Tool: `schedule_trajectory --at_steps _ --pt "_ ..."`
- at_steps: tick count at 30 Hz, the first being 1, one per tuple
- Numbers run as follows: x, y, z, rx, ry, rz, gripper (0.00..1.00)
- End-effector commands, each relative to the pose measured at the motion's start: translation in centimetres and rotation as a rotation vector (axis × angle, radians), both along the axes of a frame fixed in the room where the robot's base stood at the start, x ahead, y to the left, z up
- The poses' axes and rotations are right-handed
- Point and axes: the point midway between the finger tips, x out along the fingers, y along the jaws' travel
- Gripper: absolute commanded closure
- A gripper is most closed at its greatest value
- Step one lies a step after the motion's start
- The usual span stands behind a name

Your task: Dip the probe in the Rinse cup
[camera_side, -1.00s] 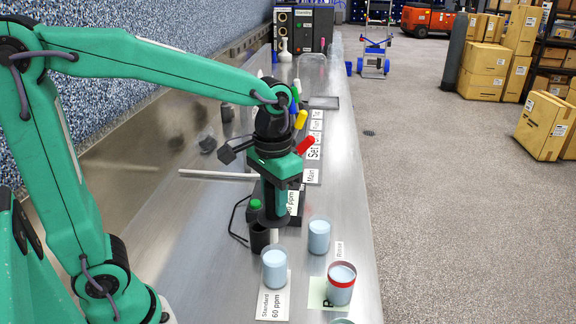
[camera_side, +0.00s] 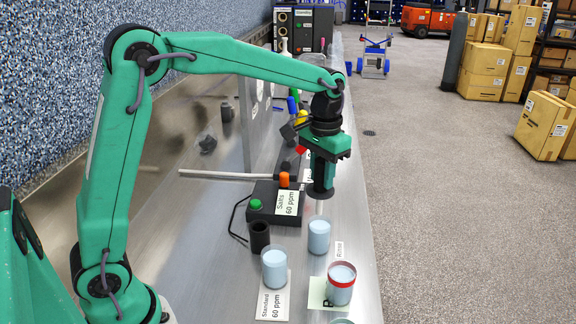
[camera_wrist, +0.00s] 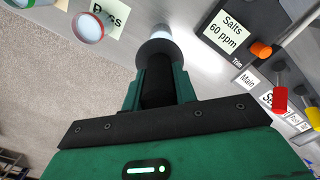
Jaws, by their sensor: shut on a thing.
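My gripper (camera_side: 321,182) is shut on the probe, upright and high over the bench. In the wrist view the probe's black body (camera_wrist: 158,88) sits between the green fingers, with a grey round flange (camera_wrist: 157,52) beyond them. The probe's lower end is hidden there. The Rinse cup (camera_side: 319,238), clear with pale blue liquid, stands below my gripper beside its "Rinse" label (camera_side: 339,250). In the wrist view the cup (camera_wrist: 160,31) shows just past the flange. A clear gap separates the flange and the cup rim in the side view.
The Standard 60 ppm cup (camera_side: 274,270) and a red-banded cup (camera_side: 341,287) stand nearer the camera. The Salts meter (camera_side: 262,215), with green and orange knobs, is left of my gripper. A black holder (camera_side: 260,237) stands before it. The bench's right edge is close.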

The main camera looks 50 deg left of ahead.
Motion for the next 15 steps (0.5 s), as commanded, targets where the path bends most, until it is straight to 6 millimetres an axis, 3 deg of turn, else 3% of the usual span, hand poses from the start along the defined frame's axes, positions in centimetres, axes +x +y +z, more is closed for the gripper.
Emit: schedule_trajectory --at_steps 15 --pt "0.93 0.22 -0.44 0.0 0.0 0.0 0.99"
